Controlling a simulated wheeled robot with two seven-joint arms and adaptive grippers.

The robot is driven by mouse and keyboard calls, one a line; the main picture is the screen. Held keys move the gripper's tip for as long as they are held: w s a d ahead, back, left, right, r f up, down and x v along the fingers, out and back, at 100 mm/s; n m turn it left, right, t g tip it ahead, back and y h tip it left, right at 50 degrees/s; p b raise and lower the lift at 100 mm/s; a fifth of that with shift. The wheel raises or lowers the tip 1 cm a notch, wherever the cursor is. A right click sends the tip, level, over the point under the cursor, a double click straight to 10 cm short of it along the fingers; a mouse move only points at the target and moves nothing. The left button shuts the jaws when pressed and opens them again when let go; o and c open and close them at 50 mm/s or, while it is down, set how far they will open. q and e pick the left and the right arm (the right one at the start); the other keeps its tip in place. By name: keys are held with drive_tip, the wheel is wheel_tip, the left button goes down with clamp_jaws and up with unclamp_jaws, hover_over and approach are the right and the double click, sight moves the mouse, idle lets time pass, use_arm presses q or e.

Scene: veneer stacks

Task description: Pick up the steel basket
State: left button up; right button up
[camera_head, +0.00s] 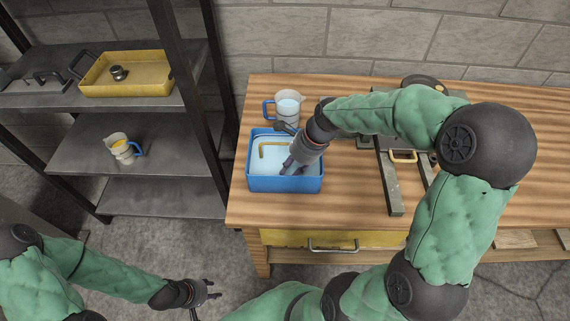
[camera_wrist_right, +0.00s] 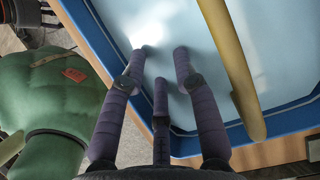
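No steel basket can be clearly made out. A blue tub (camera_head: 285,184) with pale blue liquid stands at the left end of the wooden bench. A yellow L-shaped bar (camera_head: 262,150) shows inside it; the wrist view shows a yellow bar (camera_wrist_right: 232,65) to the right of the fingers. What the bar belongs to is unclear. My right gripper (camera_head: 288,167) points down into the tub; in the right wrist view its three fingers (camera_wrist_right: 160,62) are spread with nothing between them. My left gripper (camera_head: 208,292) is open and empty, low in front of the bench.
A measuring jug (camera_head: 288,106) with a blue handle stands behind the tub. A dark metal frame (camera_head: 391,182) lies to its right, partly behind my right arm. The shelf rack (camera_head: 130,190) at left holds a yellow tray (camera_head: 128,88) and another jug (camera_head: 122,150).

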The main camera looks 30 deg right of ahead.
drive_tip(key=x, duration=0.1)
drive_tip(key=b+x, duration=0.1)
drive_tip(key=x, duration=0.1)
drive_tip(key=b+x, duration=0.1)
drive_tip(key=shift+w+d+f, duration=0.2)
drive_tip(key=shift+d+f, duration=0.05)
drive_tip(key=shift+f, duration=0.05)
drive_tip(key=shift+r, duration=0.1)
clamp_jaws()
drive_tip(key=shift+r, duration=0.1)
